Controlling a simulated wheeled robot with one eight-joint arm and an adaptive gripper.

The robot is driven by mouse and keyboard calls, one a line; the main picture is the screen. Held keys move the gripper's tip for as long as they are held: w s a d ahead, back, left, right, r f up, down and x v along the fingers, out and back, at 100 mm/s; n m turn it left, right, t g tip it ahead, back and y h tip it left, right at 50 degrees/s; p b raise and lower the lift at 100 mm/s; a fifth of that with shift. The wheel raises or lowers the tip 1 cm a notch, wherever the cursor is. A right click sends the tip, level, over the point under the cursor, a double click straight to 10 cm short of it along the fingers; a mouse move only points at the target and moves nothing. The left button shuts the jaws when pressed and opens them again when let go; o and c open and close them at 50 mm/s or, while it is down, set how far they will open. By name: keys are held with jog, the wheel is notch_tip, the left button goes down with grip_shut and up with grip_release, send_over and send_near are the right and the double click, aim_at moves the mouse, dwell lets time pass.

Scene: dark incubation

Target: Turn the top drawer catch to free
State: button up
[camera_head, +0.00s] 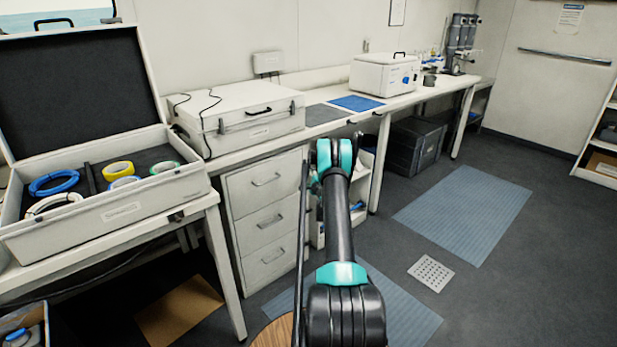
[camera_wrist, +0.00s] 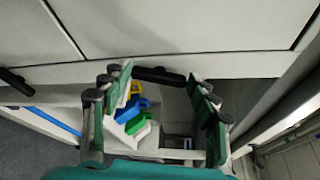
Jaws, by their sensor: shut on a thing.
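A small black bar, which looks like the drawer catch (camera_wrist: 158,75), lies across the lower edge of a white panel (camera_wrist: 150,30) in the wrist view. My gripper (camera_wrist: 160,82) has one finger at each end of this bar and is shut on it. The bar lies about level in the wrist picture. In the head view my arm reaches to the bench front and hides the fingertips and the held bar. The white three-drawer unit (camera_head: 267,210) stands left of my arm, its drawers shut.
A second black bar (camera_wrist: 15,82) shows at the wrist view's left. Blue, yellow and green items (camera_wrist: 137,115) sit below the fingers. An open case (camera_head: 120,215) with coiled rings stands left. A white box (camera_head: 385,75) is on the bench. Floor at right is mostly clear.

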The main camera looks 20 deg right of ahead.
jog(key=shift+a+f+n+t+h, duration=0.15)
jog(key=shift+n+t, duration=0.1)
jog(key=shift+n, duration=0.3)
jog(key=shift+d+f+n+t+h, duration=0.1)
jog(key=shift+n+t, duration=0.1)
jog(key=shift+n, duration=0.4)
jog(key=shift+a+f+n+t+h, duration=0.15)
jog(key=shift+n+t, duration=0.1)
jog(key=shift+n, duration=0.3)
jog(key=shift+d+r, duration=0.1)
jog(key=o, duration=1.2)
jog(key=shift+c, duration=0.2)
jog(key=shift+s, duration=0.1)
jog(key=s, duration=0.7)
jog(key=shift+s, duration=0.2)
